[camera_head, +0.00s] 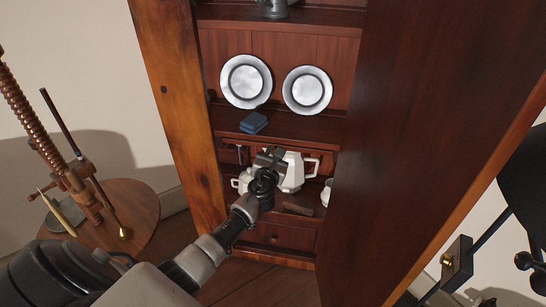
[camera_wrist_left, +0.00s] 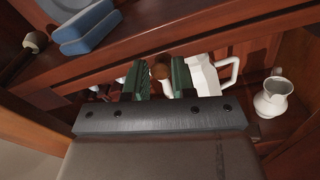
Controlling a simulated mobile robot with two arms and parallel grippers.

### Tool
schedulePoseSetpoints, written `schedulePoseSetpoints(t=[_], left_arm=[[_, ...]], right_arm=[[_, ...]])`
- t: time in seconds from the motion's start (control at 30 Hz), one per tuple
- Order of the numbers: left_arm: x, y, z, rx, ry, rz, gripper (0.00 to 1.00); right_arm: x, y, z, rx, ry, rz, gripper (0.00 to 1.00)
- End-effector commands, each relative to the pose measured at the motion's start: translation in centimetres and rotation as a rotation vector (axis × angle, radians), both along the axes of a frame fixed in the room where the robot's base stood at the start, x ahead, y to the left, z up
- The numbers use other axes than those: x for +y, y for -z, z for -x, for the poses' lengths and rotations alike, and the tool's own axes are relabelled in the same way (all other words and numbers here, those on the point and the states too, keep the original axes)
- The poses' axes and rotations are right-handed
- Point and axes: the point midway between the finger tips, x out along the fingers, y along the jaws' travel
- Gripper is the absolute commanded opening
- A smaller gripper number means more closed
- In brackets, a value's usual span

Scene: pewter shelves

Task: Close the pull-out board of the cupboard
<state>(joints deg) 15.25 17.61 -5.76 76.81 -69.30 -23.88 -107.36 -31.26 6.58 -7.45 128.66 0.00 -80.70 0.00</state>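The wooden cupboard (camera_head: 172,80) stands open in front of me. A board or shelf (camera_head: 300,127) runs across it at mid height with a blue block-like item (camera_head: 254,122) on it. I cannot tell how far this board sticks out. My left gripper (camera_head: 268,160) is in front of the opening just below this board. In the left wrist view the gripper (camera_wrist_left: 159,80) is open, its two green-padded fingers apart. A round brown knob-like thing (camera_wrist_left: 161,71) shows between or behind the fingers; contact cannot be told. My right gripper is not in view.
White pots (camera_head: 293,172) and a small white jug (camera_wrist_left: 273,98) stand in the compartment behind and beside the gripper. Two plates (camera_head: 246,81) lean above. A drawer (camera_head: 280,235) is below. The large door (camera_head: 410,120) stands open at right; a round table (camera_head: 120,215) is at left.

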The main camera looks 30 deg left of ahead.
Motion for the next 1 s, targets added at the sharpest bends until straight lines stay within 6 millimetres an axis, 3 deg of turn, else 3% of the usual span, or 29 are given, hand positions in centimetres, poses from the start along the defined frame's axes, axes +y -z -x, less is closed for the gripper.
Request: schedulePoseSetpoints(t=[0.03,0.13,0.53,0.8,1.0], left_arm=[[0.1,-0.2,-0.1,-0.003,-0.002,-0.001,0.33],[0.1,-0.2,0.0,-0.002,-0.001,-0.001,0.48],[-0.3,-0.1,0.8,0.001,0.001,-0.002,0.48],[-2.2,-0.2,5.4,0.001,0.002,-0.002,0.48],[-3.5,-0.1,8.6,-0.001,0.0,-0.001,0.48]], right_arm=[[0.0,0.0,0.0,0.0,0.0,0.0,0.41],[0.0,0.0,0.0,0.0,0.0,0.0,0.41],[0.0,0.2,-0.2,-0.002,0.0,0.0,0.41],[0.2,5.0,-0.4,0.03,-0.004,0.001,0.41],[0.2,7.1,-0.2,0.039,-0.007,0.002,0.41]])
